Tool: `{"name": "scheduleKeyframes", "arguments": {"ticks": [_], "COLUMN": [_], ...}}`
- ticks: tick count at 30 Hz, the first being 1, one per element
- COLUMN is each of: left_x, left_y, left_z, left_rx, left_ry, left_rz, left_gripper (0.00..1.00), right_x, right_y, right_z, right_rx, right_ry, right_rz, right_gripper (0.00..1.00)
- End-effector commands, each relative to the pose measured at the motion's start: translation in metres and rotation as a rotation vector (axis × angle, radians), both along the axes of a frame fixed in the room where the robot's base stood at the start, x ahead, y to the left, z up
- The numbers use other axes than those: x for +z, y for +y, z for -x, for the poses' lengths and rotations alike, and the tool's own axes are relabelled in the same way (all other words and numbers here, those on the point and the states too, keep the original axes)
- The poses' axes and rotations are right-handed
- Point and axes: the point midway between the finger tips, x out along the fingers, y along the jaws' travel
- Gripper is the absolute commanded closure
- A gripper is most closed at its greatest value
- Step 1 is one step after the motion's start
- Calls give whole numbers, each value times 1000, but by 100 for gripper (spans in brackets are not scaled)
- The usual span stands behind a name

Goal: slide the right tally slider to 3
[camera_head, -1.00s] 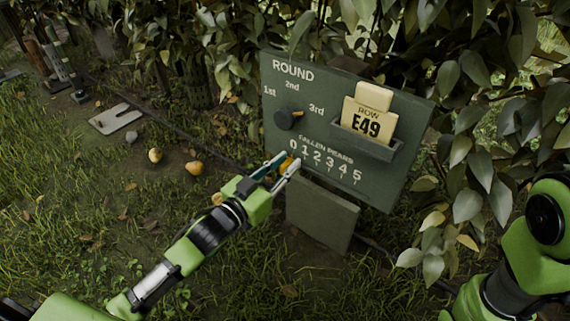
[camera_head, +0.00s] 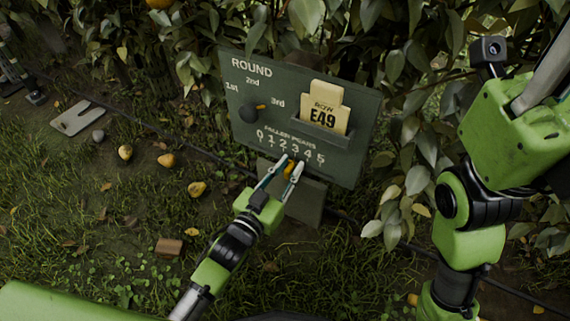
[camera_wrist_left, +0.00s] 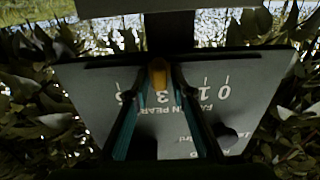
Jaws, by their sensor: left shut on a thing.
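The dark green tally board (camera_head: 357,165) carries a FALLEN PEARS scale from 0 to 5. Its slider knob (camera_head: 289,168), orange-yellow, is below the scale. My left gripper (camera_head: 293,163) is shut on this knob, one finger on each side. In the left wrist view the board is upside down. The knob (camera_wrist_left: 158,72) there sits between the fingertips, lined up close to the 3. The fingers hide the 2 and part of the scale. I see only one slider. My right arm is at the right; its fingers are out of frame.
A holder with an E49 card (camera_head: 325,118) is on the board's right. Leaves crowd the board's right side.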

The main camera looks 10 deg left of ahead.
Motion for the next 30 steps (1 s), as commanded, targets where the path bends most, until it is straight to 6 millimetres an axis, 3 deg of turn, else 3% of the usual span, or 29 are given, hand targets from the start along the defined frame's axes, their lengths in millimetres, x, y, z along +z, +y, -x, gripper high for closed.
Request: {"name": "scheduleKeyframes", "arguments": {"ticks": [2,3,17,30], "left_x": [0,0,-1,-1], "left_y": [0,0,4,32], "left_z": [0,0,9,87], "left_rx": [-1,-1,0,0], "left_ry": [-2,-2,1,2], "left_rz": [0,0,-1,-1], "left_gripper": [100,71,71,71], "right_x": [0,0,1,0], "right_y": [0,0,0,0], "right_z": [0,0,0,0], "right_rx": [0,0,0,0], "right_ry": [0,0,-1,-1], "right_rz": [0,0,0,0], "right_gripper": [60,60,60,60]}}
